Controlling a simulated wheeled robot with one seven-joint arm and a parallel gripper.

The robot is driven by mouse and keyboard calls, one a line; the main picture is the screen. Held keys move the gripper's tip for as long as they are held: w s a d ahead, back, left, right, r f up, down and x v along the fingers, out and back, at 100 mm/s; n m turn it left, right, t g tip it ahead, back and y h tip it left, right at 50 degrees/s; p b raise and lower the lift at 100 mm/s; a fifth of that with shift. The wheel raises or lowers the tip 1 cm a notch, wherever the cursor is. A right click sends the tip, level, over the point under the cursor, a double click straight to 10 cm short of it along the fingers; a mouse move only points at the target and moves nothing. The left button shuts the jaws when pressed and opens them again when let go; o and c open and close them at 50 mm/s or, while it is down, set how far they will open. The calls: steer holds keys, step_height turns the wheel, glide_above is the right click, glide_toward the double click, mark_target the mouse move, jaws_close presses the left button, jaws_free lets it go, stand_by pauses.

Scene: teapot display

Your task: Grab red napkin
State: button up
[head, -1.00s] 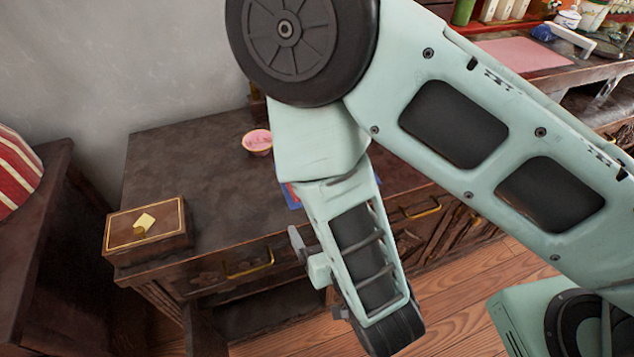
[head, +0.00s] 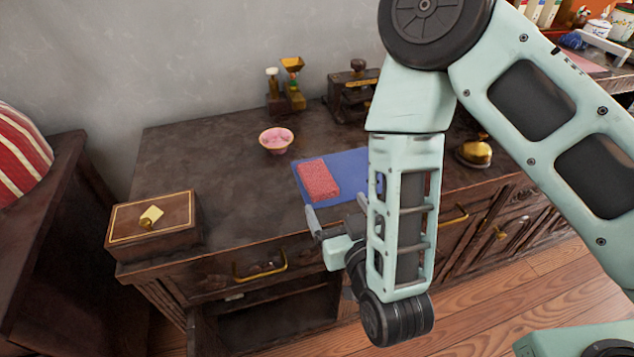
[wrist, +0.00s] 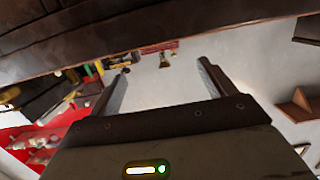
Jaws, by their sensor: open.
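The red napkin (head: 319,180) lies folded on a blue mat (head: 350,168) on top of the dark wooden cabinet. My gripper (head: 337,212) is in front of the cabinet's front edge, below and close to the mat in the head view, apart from the napkin. Its two fingers are spread and nothing is between them. In the wrist view my gripper (wrist: 160,75) also shows open and empty, and the napkin is not seen there. My arm hides the right part of the mat.
A pink bowl (head: 277,140) stands behind the mat. A wooden box (head: 155,226) sits at the cabinet's left end. A golden dish (head: 473,152) is to the right, with a brown grinder (head: 352,90) at the back. The cabinet top between box and mat is clear.

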mark_target(318, 179)
steer(key=x, duration=1)
steer(key=shift+a+f, duration=0.15)
steer(key=shift+a, duration=0.15)
steer(key=c, duration=1.1)
